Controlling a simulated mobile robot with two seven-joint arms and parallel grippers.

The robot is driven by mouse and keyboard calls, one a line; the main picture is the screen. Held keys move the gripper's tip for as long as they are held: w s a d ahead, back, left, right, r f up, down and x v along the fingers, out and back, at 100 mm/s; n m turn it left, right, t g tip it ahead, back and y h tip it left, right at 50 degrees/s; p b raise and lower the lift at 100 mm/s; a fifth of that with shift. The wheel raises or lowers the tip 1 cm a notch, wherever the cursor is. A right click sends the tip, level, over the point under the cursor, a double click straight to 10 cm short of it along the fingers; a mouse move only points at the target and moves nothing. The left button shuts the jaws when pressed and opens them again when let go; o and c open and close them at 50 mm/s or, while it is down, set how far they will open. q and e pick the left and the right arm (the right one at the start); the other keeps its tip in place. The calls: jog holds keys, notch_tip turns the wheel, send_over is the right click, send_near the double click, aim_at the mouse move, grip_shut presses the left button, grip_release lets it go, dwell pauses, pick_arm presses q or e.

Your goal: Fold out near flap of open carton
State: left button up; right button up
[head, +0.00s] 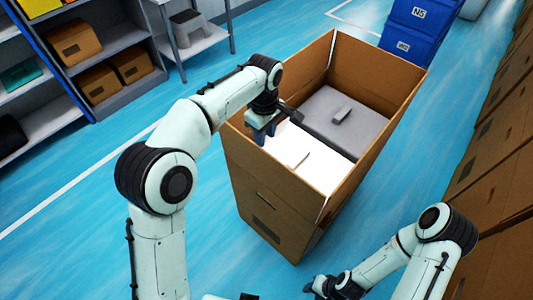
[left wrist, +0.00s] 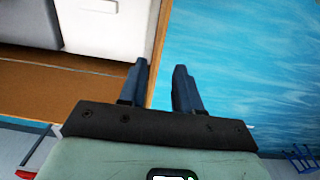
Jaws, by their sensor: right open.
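The open brown carton (head: 262,195) stands on the floor at the centre of the head view. Its top panels stand up around the contents, a white box (head: 300,150) and a grey box (head: 360,115). The near panel's top edge slopes from my left gripper toward the lower right. My left gripper (head: 262,133) is at the carton's left near corner. In the left wrist view, its two blue fingers (left wrist: 162,80) are apart, with a carton edge (left wrist: 157,50) running toward the gap; contact is unclear. My right gripper (head: 325,288) is open, low at the bottom, apart from the carton.
Shelves with boxes (head: 72,42) stand at the upper left, beside a table with a grey stool (head: 190,25). Blue bins (head: 410,30) stand behind the carton. Stacked cartons (head: 500,150) line the right side. The blue floor left of the carton is clear.

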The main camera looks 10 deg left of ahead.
aim_at(265, 152)
pick_arm(q)
notch_tip(265, 152, down, 10)
jog(key=shift+f+b, duration=0.1)
jog(key=shift+b, duration=0.5)
jog(key=shift+f, duration=0.75)
pick_arm(e)
jog(key=shift+s+f, duration=0.8)
jog(key=shift+f, duration=0.2)
pick_arm(q)
jog(key=shift+c, duration=0.3)
grip_shut()
